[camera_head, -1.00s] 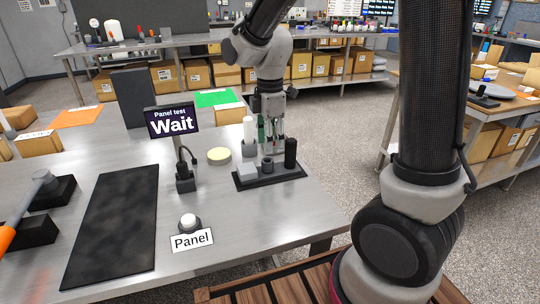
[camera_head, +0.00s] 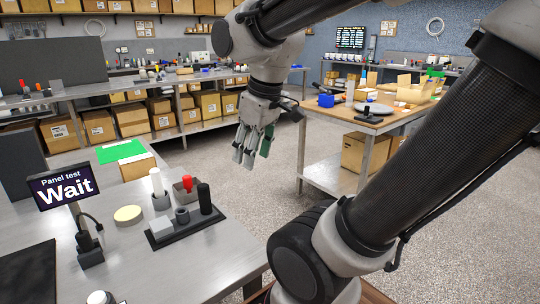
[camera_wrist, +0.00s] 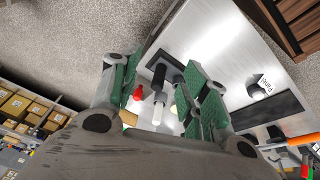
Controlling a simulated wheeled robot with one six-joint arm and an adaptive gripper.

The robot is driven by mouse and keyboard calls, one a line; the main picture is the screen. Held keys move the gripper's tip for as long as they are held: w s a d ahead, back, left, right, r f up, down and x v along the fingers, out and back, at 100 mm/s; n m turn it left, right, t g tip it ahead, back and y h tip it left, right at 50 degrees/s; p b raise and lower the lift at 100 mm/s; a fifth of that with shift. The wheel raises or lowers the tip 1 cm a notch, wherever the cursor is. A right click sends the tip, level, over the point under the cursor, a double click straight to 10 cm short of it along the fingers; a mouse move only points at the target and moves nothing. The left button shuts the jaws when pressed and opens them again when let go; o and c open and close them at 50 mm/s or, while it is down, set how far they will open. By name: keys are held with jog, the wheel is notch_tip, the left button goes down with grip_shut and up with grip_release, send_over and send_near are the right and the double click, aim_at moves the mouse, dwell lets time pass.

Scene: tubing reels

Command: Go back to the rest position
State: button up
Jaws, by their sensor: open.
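My gripper (camera_head: 255,145) is open and empty in the head view. It hangs in the air over the floor gap, to the right of the metal table (camera_head: 190,262) and above its height. In the wrist view its green-padded fingers (camera_wrist: 160,90) are spread apart, with nothing between the pads. Beyond them the table top shows with a red piece (camera_wrist: 138,93), a white cylinder (camera_wrist: 158,112) and a black cylinder (camera_wrist: 158,75). My arm crosses the right side of the head view.
A dark tray (camera_head: 186,230) holds a black cylinder (camera_head: 205,198), a grey ring and a light block. A wooden-topped table (camera_head: 350,112) stands behind right.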

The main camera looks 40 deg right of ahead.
jog(key=s+m, duration=0.1)
jog(key=s+d+m, duration=0.1)
jog(key=s, duration=0.1)
jog(key=s+d+m+t, duration=0.1)
jog(key=m, duration=0.1)
jog(key=shift+s+f, duration=0.15)
jog(key=shift+s, duration=0.05)
